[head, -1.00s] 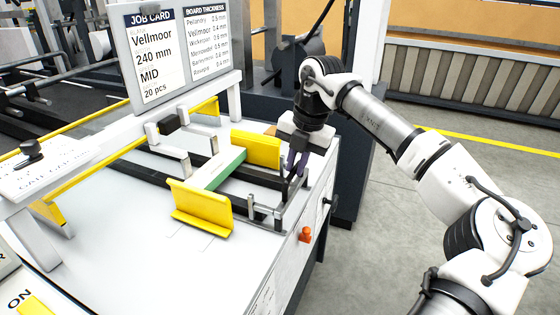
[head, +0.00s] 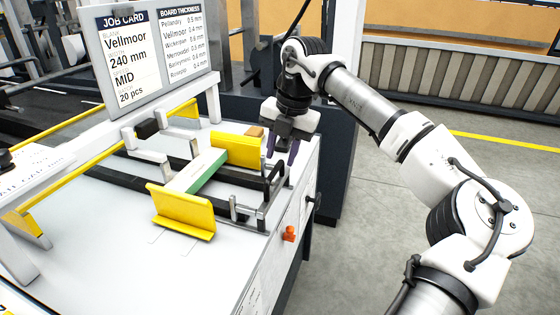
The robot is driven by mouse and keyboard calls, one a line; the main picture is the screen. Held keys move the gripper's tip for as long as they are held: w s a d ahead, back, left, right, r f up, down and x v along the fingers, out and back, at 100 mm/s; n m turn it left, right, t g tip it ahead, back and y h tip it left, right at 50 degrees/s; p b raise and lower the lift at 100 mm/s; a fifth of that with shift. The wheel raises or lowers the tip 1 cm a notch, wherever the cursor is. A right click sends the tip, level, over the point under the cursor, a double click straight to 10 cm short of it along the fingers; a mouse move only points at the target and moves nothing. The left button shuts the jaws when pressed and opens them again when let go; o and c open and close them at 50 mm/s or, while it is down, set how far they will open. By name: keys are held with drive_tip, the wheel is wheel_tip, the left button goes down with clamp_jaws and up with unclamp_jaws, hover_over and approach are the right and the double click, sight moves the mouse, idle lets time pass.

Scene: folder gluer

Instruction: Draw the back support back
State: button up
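A dark metal bracket (head: 267,188), which looks like the back support, stands at the right end of the dark rails on the white table. It has a raised loop and short upright posts. A white stack with a green edge (head: 208,171) lies to its left, between two yellow guides, the near one (head: 182,212) and the far one (head: 238,150). My gripper (head: 281,158) points down just above the bracket's loop, with its dark purple fingers apart and nothing seen between them. Whether a finger touches the bracket, I cannot tell.
A job card board (head: 158,52) stands on a white beam behind the rails. A small wooden block (head: 254,132) sits by the far guide. Open floor lies right of the table.

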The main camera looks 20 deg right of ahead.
wheel_tip(320, 180, up, 10)
drive_tip(key=s+d, duration=0.1)
drive_tip(key=shift+s+d+r, duration=0.25)
idle(0.4)
